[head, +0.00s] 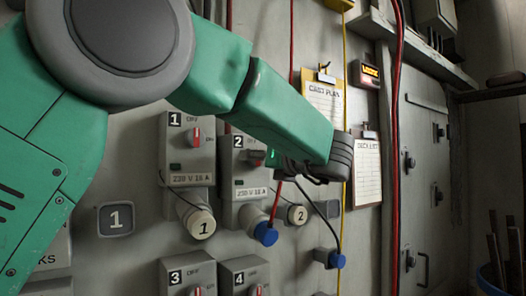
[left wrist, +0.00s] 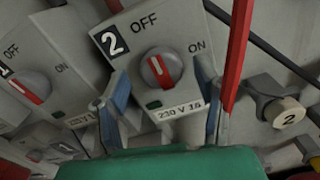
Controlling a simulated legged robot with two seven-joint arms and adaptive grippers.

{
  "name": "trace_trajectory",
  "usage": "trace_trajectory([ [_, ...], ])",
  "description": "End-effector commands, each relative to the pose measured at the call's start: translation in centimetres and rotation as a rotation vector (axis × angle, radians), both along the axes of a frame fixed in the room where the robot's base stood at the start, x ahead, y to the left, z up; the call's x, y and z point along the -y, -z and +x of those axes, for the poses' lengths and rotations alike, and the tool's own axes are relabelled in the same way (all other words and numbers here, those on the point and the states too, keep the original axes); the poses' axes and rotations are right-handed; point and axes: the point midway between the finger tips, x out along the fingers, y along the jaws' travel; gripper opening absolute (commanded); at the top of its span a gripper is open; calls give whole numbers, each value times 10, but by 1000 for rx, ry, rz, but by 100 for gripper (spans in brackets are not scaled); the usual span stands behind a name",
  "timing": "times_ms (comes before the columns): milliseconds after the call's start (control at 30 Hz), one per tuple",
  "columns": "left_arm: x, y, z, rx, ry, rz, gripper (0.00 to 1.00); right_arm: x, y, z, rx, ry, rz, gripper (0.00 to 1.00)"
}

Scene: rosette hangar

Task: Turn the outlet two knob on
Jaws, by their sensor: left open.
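The outlet two box (head: 241,183) is a grey wall unit marked 2. It fills the middle of the left wrist view. Its round grey knob (left wrist: 160,67) has a red bar that points roughly toward the OFF mark, with ON to the right. A dark green lamp (left wrist: 153,105) sits below the knob. My left gripper (left wrist: 164,97) is open. Its two blue-grey fingers stand apart, one on each side below the knob; contact cannot be told. In the head view my left gripper (head: 272,160) is close in front of the box and partly hides it. My right gripper is not in view.
Outlet one (head: 176,145) adjoins on the left; outlets three (head: 182,270) and four (head: 238,268) are below. A red cable (left wrist: 240,50) runs close beside the right finger. A blue plug (head: 266,233) sits under outlet two, near a round cap marked 2 (head: 298,214).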

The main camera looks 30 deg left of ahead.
Motion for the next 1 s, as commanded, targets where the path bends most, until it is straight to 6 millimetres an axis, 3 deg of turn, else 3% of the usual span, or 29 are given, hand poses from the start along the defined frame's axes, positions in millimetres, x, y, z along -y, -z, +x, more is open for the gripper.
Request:
trace_trajectory([
  [467, -1, -3, 8, 1, 0, 12, 56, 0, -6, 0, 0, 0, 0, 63],
  [633, -4, -3, 7, 1, 3, 9, 7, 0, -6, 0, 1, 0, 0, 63],
  [1000, -7, 0, 9, -3, 0, 6, 7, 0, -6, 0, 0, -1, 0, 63],
])
